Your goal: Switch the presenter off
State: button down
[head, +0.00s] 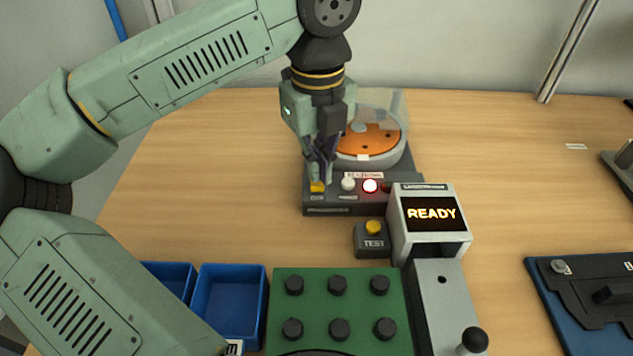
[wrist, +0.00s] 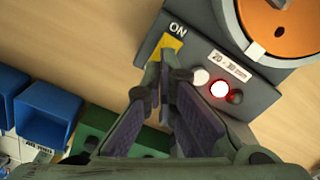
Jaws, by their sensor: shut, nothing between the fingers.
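The presenter is a dark grey box (head: 340,208) with an orange disc (head: 375,137) under a clear cover on top. Its yellow switch (head: 317,187) is at the front left; in the wrist view the switch (wrist: 166,43) has "ON" printed beside it. A white button (wrist: 200,77), a glowing red-rimmed lamp (wrist: 219,89) and a dark knob (wrist: 237,97) sit in a row on the panel. My gripper (head: 320,177) is shut and empty, pointing down with its tips just above or at the yellow switch. I cannot tell whether they touch it.
A box with a lit "READY" screen (head: 432,213) stands right of the presenter, with a yellow TEST button (head: 374,228) in front. Blue bins (head: 230,300) and a green block with dark knobs (head: 338,310) lie nearer. The table left of the presenter is clear.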

aim_at(317, 185)
jog(key=shift+f+b, duration=0.9)
jog(key=shift+f, duration=0.1)
jog(key=shift+r, duration=0.15)
jog(key=shift+r+p, duration=2.15)
jog(key=shift+r, duration=1.3)
jog(key=shift+f, duration=0.1)
